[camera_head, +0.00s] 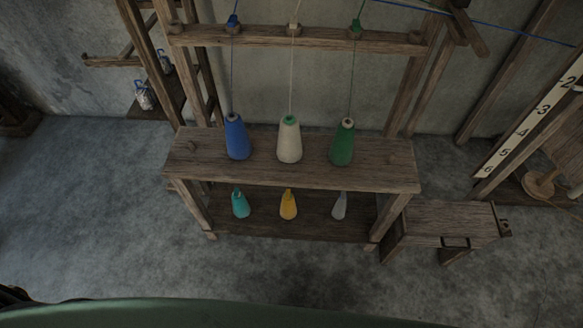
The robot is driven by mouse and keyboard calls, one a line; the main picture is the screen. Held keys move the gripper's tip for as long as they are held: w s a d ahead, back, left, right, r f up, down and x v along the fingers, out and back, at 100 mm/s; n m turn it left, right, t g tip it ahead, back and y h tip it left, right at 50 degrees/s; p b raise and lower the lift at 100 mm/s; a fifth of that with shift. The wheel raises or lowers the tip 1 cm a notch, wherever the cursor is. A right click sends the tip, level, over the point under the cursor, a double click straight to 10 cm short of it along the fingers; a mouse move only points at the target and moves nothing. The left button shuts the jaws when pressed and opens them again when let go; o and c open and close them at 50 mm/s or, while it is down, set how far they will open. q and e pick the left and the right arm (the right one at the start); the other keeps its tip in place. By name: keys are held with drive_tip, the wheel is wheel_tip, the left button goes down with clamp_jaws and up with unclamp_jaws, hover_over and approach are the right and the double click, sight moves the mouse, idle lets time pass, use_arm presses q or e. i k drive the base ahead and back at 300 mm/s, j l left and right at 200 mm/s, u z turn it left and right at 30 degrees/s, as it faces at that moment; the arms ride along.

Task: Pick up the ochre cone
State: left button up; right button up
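The ochre cone (288,205), a small yellow yarn cone, stands upright on the lower shelf (314,222) of the wooden rack. It is between a teal cone (240,204) on its left and a grey cone (339,207) on its right. Neither of my grippers is in view.
Blue (237,138), cream (289,142) and green (342,144) cones stand on the upper shelf, their threads running up to a crossbar (300,39). A low wooden bench (440,222) stands at the right. The floor (120,235) in front and left is clear.

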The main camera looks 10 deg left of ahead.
sight(288, 209)
drive_tip(key=k+l+z, duration=0.15)
drive_tip(key=l, duration=0.25)
drive_tip(key=k+l+z, duration=0.1)
drive_tip(key=l, duration=0.35)
drive_tip(key=k+l+z, duration=0.15)
drive_tip(key=l, duration=0.3)
